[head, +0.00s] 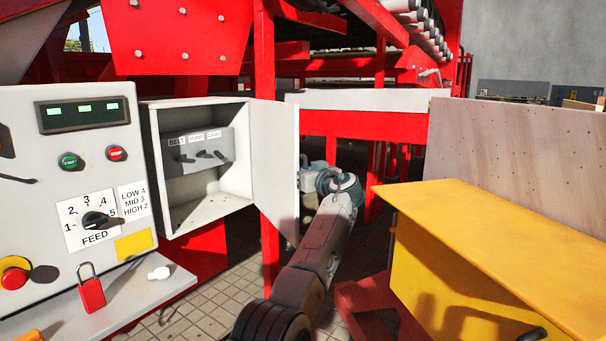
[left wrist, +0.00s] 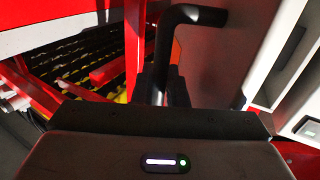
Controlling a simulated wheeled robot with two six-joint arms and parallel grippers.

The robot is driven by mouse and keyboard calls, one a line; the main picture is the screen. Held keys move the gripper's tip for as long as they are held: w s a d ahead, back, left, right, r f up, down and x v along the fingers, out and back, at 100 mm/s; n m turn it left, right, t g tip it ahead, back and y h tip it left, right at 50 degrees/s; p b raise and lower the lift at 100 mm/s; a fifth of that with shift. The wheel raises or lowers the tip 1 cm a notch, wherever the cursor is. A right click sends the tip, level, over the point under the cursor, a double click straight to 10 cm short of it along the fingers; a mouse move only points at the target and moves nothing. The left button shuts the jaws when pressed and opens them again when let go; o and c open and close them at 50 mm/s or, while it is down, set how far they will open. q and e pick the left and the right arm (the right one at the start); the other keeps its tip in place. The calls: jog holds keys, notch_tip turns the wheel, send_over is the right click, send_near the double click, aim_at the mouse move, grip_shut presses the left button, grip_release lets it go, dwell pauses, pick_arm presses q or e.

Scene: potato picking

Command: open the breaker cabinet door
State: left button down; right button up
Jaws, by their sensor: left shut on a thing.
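The breaker cabinet (head: 208,205) is a pale grey box to the right of the control panel. Its door (head: 273,165) stands wide open, swung out to the right, and its inside shows. Three switches labelled BELT, PUMP and LIGHT sit on a grey plate (head: 200,153) inside. My left gripper (left wrist: 164,88) is at the outer side of the door, shut on the black bent door handle (left wrist: 164,45). In the head view the door and my own wrist hide the handle and fingertips. My right gripper is in neither view.
The control panel (head: 60,150) has buttons, a feed dial and a red padlock (head: 91,291) on its ledge. A red frame post (head: 266,245) stands by the door. A yellow bin (head: 440,270) stands to the right of my arm. Tiled floor shows between.

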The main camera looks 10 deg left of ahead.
pick_arm(q)
jog(key=c, duration=1.5)
grip_release()
jog(key=shift+d+f, duration=0.15)
jog(key=shift+d, duration=0.3)
jog(key=shift+c, duration=0.2)
jog(key=shift+a, duration=0.1)
